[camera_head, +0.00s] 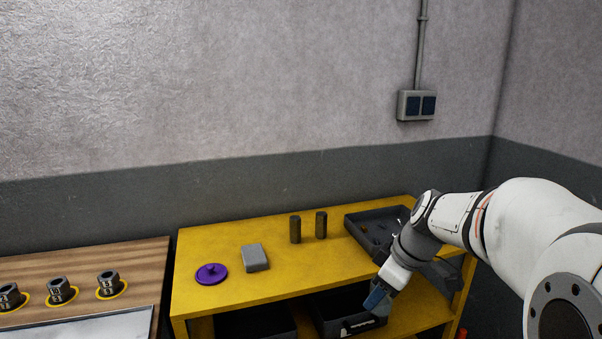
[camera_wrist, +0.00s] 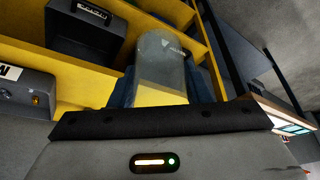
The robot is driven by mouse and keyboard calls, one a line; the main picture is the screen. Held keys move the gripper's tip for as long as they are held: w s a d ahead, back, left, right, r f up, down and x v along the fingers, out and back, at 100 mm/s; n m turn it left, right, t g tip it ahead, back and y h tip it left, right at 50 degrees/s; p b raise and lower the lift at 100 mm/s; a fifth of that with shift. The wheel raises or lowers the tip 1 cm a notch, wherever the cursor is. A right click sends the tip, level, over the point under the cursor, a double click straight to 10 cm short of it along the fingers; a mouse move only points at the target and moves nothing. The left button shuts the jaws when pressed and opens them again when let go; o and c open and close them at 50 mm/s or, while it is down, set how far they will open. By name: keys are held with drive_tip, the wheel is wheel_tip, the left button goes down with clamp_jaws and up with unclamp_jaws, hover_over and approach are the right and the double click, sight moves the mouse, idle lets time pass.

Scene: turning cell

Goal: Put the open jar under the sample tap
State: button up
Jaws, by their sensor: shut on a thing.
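A clear, see-through jar (camera_wrist: 161,62) stands out in the wrist view between the two blue fingers of my gripper (camera_wrist: 163,88). The fingers are shut on it. Yellow shows through its lower part; I cannot tell whether this is the shelf behind or contents. In the head view my gripper (camera_head: 377,300) hangs at the front edge of the yellow shelf unit, by a dark bin. The jar is not clear there. A purple lid with a knob (camera_head: 211,273) lies on the shelf top at the left. No sample tap can be made out.
The yellow shelf top (camera_head: 310,266) bears a grey block (camera_head: 254,257), two dark cylinders (camera_head: 295,229) and a dark tray (camera_head: 352,217) at the right. Dark bins (camera_head: 255,323) stand on the shelf below. A wooden bench (camera_head: 130,255) at the left holds several metal parts.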

drive_tip(key=w+f+m+t+h+p, duration=0.1)
drive_tip(key=w+f+m+h, duration=0.15)
drive_tip(key=f+m, duration=0.35)
drive_tip(key=w+f+m+t+h+p, duration=0.15)
drive_tip(key=w+f+m, duration=0.25)
drive_tip(key=f, duration=0.4)
wheel_tip(320, 180, down, 12)
drive_tip(key=s+m, duration=0.1)
drive_tip(key=s, duration=0.1)
drive_tip(key=shift+a+r+p, duration=0.25)
drive_tip(key=shift+p, duration=0.05)
